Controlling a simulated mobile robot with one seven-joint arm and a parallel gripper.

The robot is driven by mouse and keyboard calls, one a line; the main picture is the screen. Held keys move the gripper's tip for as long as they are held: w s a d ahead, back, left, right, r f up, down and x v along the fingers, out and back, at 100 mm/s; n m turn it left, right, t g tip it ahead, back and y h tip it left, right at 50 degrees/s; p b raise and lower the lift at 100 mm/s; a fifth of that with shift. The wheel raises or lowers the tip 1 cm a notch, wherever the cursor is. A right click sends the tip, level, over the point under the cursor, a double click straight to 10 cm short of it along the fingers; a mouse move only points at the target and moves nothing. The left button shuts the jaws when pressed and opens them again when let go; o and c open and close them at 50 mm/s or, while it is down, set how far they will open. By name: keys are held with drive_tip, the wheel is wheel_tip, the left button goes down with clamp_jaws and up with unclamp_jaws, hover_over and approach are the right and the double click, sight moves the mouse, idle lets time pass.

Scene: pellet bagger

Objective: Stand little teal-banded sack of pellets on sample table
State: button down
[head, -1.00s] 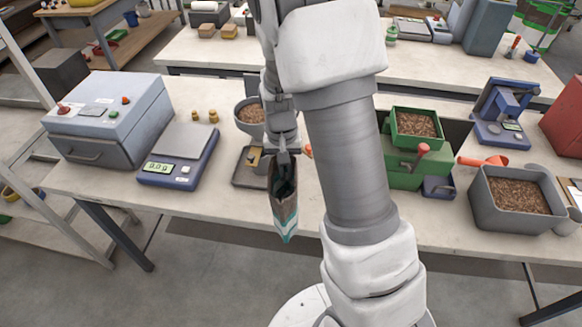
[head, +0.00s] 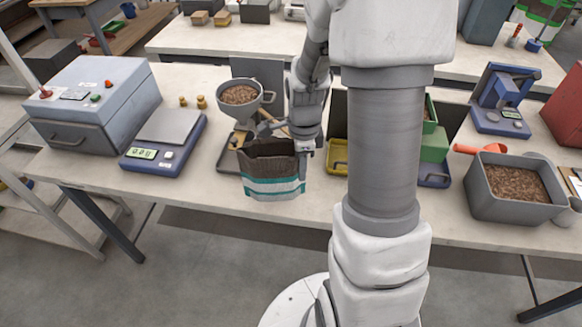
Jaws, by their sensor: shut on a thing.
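The teal-banded sack (head: 272,172) hangs in front of the near bench's front edge, its dark open mouth up and its broad face toward me. It is brown above, with white and teal bands below. My gripper (head: 302,148) is shut on the sack's upper right edge. The sack's contents are too dark to make out. Which surface is the sample table is not clear from this view.
The near bench (head: 75,172) holds a scale (head: 165,140), a grey-blue machine (head: 90,105), a funnel of pellets (head: 240,95), a green device (head: 434,145) and a grey pellet bin (head: 515,190). Another bench (head: 200,40) stands behind. Floor in front is clear.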

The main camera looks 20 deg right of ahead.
drive_tip(key=shift+s+d+f+m+b, duration=0.15)
drive_tip(key=shift+f+m+b, duration=0.3)
drive_tip(key=shift+f+b, duration=0.35)
drive_tip(key=shift+s+d+f+m+b, duration=0.1)
drive_tip(key=shift+d+f+m+b, duration=0.1)
drive_tip(key=shift+f+m+b, duration=0.5)
drive_tip(key=shift+s+d+f+m+b, duration=0.15)
drive_tip(key=shift+f+b, duration=0.4)
drive_tip(key=shift+f, duration=0.5)
drive_tip(key=shift+f, duration=0.15)
drive_tip(key=shift+f+b, duration=0.4)
drive_tip(key=shift+b, duration=0.05)
drive_tip(key=c, duration=0.8)
unclamp_jaws()
drive_tip(key=shift+c, duration=0.2)
wheel_tip(320, 180, up, 18)
drive_tip(key=p, duration=0.2)
drive_tip(key=shift+f, duration=0.2)
